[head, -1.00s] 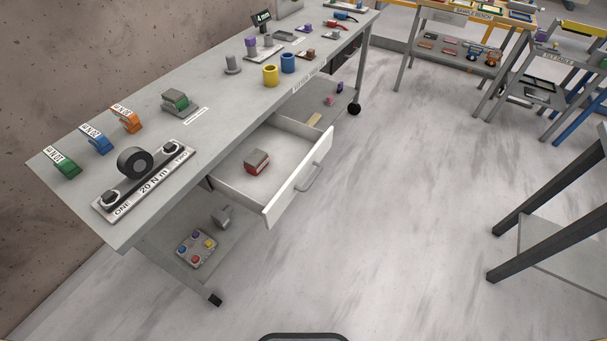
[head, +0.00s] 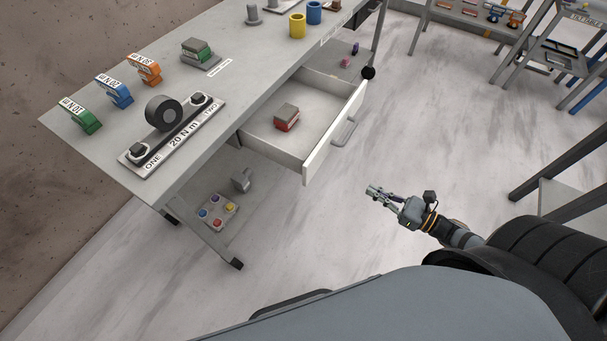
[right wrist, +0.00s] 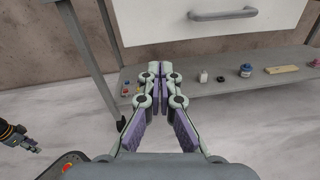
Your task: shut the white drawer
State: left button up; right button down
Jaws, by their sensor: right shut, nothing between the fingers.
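The white drawer (head: 322,140) stands pulled out from under the grey workbench, with a grey bar handle (head: 344,132) on its front. A red and grey block (head: 287,117) lies inside it. In the right wrist view the drawer front (right wrist: 180,24) and its handle (right wrist: 223,14) show at the top. My right gripper (head: 371,190) is in front of the drawer, to the right of and below its front, apart from it. It is shut and empty; in the right wrist view its fingertips (right wrist: 160,68) meet below the drawer front. My left gripper is not in the head view.
The bench top (head: 240,80) holds torque-labelled clips, a black roll on a plate (head: 172,132), and yellow and blue cups. A lower shelf (head: 222,228) carries a button box. The floor (head: 430,130) right of the drawer is clear. Other tables stand at the right.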

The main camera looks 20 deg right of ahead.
jog(key=a+r+n+y, duration=0.2)
jog(key=a+n, duration=0.1)
jog(key=b, duration=0.7)
send_near(315, 166)
jog(key=shift+m, duration=0.3)
jog(key=x, duration=0.6)
jog(key=shift+d, duration=0.1)
jog(key=shift+w+a, duration=0.3)
jog(key=shift+w, duration=0.05)
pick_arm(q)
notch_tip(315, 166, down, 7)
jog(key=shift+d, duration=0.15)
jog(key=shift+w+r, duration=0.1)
